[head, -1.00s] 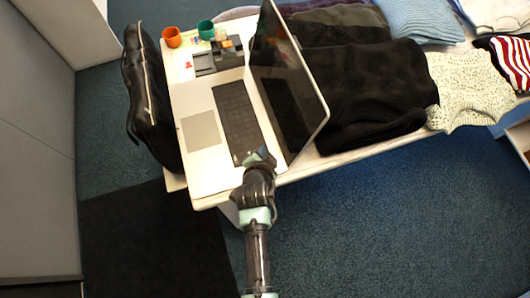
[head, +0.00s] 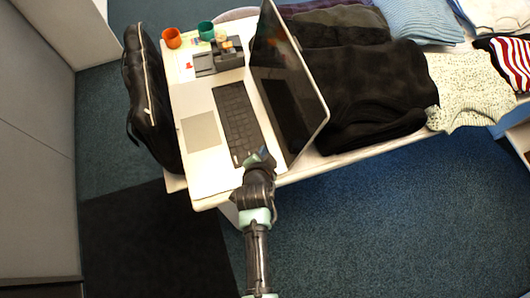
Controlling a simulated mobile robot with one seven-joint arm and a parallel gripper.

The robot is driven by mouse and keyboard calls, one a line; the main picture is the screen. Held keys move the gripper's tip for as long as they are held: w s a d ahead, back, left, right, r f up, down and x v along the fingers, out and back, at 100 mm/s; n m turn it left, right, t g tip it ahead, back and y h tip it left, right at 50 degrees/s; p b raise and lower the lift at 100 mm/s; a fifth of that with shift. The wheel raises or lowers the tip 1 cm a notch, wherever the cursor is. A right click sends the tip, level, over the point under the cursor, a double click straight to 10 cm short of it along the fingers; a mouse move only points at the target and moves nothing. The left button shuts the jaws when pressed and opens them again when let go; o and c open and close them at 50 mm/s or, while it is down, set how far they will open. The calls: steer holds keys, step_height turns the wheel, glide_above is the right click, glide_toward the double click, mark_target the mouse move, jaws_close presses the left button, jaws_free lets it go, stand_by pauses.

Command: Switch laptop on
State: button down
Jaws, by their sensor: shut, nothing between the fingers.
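The open laptop (head: 200,130) lies on the white table, with its black keyboard (head: 237,120) and light touchpad showing. Its dark screen (head: 290,85) stands up on the right side of the keyboard. My gripper (head: 258,155) is shut and empty at the near end of the keyboard, close to the screen's lower corner. It covers that corner of the laptop, and I cannot tell whether the fingertips touch it. A power button is not visible.
An orange cup (head: 171,38), a teal cup (head: 206,30) and a grey device (head: 217,60) stand at the far end. A black bag (head: 150,100) stands at left. Folded clothes (head: 370,90) lie right of the screen. The floor (head: 400,220) at lower right is clear.

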stand_by(0.7)
steer(key=shift+f+b, duration=0.45)
steer(key=shift+f+b, duration=0.3)
steer(key=shift+f, duration=0.05)
stand_by(0.3)
stand_by(0.4)
steer(key=shift+r+p, duration=0.65)
steer(key=shift+r, duration=0.15)
step_height(320, 180, up, 5)
steer(key=p, duration=0.4)
stand_by(0.6)
